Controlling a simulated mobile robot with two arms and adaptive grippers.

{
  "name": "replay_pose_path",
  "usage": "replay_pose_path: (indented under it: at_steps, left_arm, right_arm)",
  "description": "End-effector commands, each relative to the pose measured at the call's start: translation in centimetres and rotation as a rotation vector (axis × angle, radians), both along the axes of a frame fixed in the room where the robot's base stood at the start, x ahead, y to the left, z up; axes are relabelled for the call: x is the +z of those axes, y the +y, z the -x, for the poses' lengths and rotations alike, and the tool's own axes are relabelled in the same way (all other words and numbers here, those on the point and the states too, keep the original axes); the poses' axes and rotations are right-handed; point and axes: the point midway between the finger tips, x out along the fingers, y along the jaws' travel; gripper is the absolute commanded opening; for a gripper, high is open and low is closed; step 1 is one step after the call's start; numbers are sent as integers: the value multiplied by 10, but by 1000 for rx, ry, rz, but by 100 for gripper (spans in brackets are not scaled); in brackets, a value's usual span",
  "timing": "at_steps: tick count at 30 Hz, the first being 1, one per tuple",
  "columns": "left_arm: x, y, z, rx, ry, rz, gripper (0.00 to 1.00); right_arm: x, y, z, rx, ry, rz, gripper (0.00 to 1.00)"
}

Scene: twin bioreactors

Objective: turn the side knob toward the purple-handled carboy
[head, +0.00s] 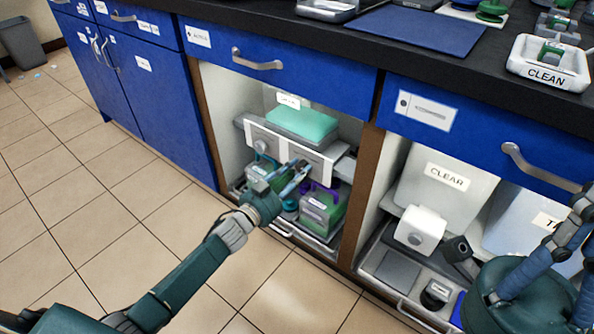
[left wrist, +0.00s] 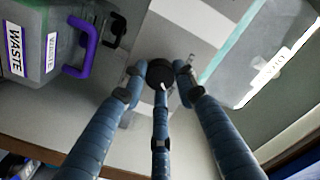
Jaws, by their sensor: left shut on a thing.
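My left gripper (head: 301,172) reaches into the left open cabinet bay, in front of the white-fronted unit (head: 316,165). In the left wrist view its blue fingers (left wrist: 160,76) close around a dark round knob (left wrist: 159,72) with a small pale mark on it. The fingers hide part of the knob; in the head view the gripper covers it. The purple-handled carboy (head: 318,212) stands below and right of the gripper. In the left wrist view it is at the upper left, with WASTE labels and a purple handle (left wrist: 88,48). My right gripper (head: 578,225) is at the right edge, partly cut off.
A teal-topped tray (head: 302,124) sits above the white front. Another labelled container (head: 258,176) stands left of the gripper. Wooden posts edge the bays. The tiled floor (head: 110,220) is free.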

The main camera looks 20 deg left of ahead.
Motion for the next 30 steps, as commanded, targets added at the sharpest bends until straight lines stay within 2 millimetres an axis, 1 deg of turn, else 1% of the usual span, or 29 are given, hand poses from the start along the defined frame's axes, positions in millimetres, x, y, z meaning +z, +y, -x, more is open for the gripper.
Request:
replay_pose_path:
  at_steps: [1,18,19,20,21,30]
  left_arm:
    - [3,0,-1,0,-8,-10,3]
    - [2,-1,0,-1,-20,-40,3]
    - [2,-1,0,-2,-19,-40,33]
    - [2,-1,0,-2,-19,-40,39]
    - [2,-1,0,-1,-19,-40,47]
    - [1,0,1,-1,-16,-41,48]
  right_arm:
    - [1,0,0,0,-1,0,0]
    - [-1,0,-1,1,6,0,0]
    - [-1,0,-1,1,6,0,0]
    - [-1,0,-1,1,7,0,0]
    - [-1,0,-1,1,7,0,0]
    - [-3,0,-3,-2,17,0,0]
